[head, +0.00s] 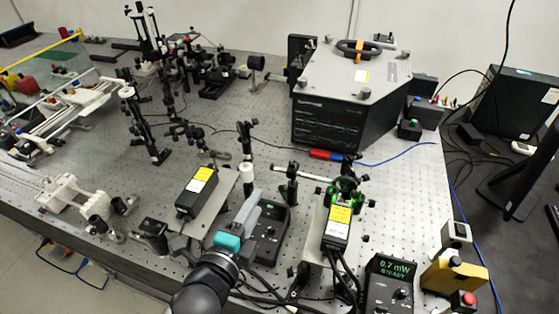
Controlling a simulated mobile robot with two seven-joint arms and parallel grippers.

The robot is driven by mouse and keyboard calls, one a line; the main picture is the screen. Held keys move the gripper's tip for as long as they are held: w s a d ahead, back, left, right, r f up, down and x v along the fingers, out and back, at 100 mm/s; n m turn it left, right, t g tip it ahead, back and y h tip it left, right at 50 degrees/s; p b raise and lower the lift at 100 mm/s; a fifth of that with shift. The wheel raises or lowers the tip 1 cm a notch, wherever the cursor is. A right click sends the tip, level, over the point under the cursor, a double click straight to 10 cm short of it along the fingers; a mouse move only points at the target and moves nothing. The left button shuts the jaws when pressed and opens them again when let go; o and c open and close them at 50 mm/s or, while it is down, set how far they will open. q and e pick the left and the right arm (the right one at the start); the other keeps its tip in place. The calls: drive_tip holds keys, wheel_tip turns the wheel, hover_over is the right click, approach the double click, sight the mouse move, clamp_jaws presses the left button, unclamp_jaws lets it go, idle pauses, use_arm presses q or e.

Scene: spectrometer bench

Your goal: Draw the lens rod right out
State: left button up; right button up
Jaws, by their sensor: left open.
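An upright post with a black mount on top (246,139) and a pale collar lower down (246,174) stands near the middle of the bench. It may be the lens rod, but I cannot tell for sure. Another dark upright post (291,182) stands to its right. My left gripper (252,198), with a teal body and grey fingers, is open. It appears just in front of the pale-collared post, over a black control box. The gap between its fingers is hard to see, and I see nothing held. My right gripper is not in view.
Black laser modules with yellow labels stand left (197,191) and right (337,221) of my gripper. A power meter (389,284) stands front right, and a large black spectrometer (345,95) behind. Cables cross the front edge. Some perforated bench top (400,190) is clear at right.

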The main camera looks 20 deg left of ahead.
sight(276, 167)
use_arm(q)
drive_tip(key=w, duration=0.4)
drive_tip(key=w+f, duration=0.1)
drive_tip(key=w, duration=0.3)
drive_tip(key=w+f, duration=0.1)
drive_tip(key=w, duration=0.3)
drive_tip(key=shift+w+d+f, duration=0.25)
drive_tip(key=shift+w, duration=0.1)
drive_tip(key=shift+w+f, duration=0.15)
drive_tip(key=shift+w, duration=0.55)
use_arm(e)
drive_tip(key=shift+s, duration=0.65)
use_arm(q)
clamp_jaws()
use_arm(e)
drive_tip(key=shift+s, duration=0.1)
